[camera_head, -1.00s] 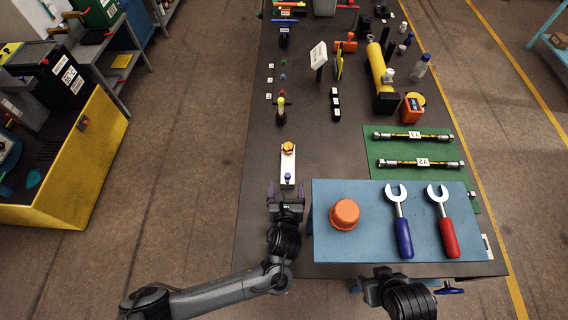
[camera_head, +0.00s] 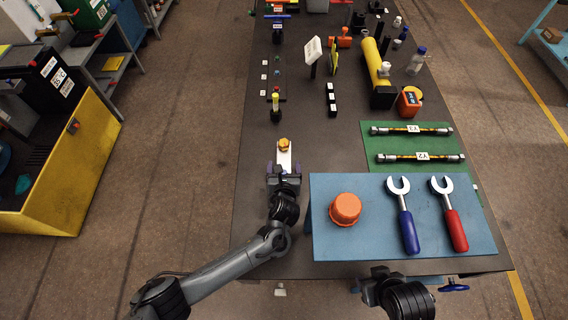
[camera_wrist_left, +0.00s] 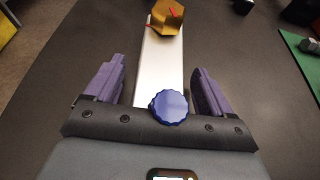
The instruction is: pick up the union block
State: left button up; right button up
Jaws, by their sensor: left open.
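The union block (camera_head: 284,158) is a pale, narrow bar on the dark table, with a brass hex fitting (camera_head: 284,145) at its far end. In the left wrist view the bar (camera_wrist_left: 160,72) runs away from me, with the brass fitting (camera_wrist_left: 168,20) at the top and a blue ribbed cap (camera_wrist_left: 170,107) at the near end. My left gripper (camera_head: 284,167) is open, its purple fingers on either side of the bar with gaps showing. Its body hides the block's near end in the head view. My right gripper (camera_head: 400,288) is a dark shape at the bottom; its fingers cannot be made out.
A blue platform (camera_head: 330,245) to the right of my left gripper bears an orange cap (camera_head: 345,209), a blue-handled wrench (camera_head: 408,228) and a red-handled wrench (camera_head: 455,228). Two hoses lie on a green mat (camera_head: 373,143). The table left of the block is clear.

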aim_at(284, 167)
pick_arm(q)
jog(key=shift+w, duration=0.1)
jog(key=c, duration=1.3)
jog(key=shift+o, duration=0.2)
jog(key=shift+r+p, duration=1.25)
jog(key=shift+r, duration=3.75)
jog(key=shift+f, duration=0.15)
jog(key=shift+f, duration=4.65)
jog(key=shift+f, duration=0.2)
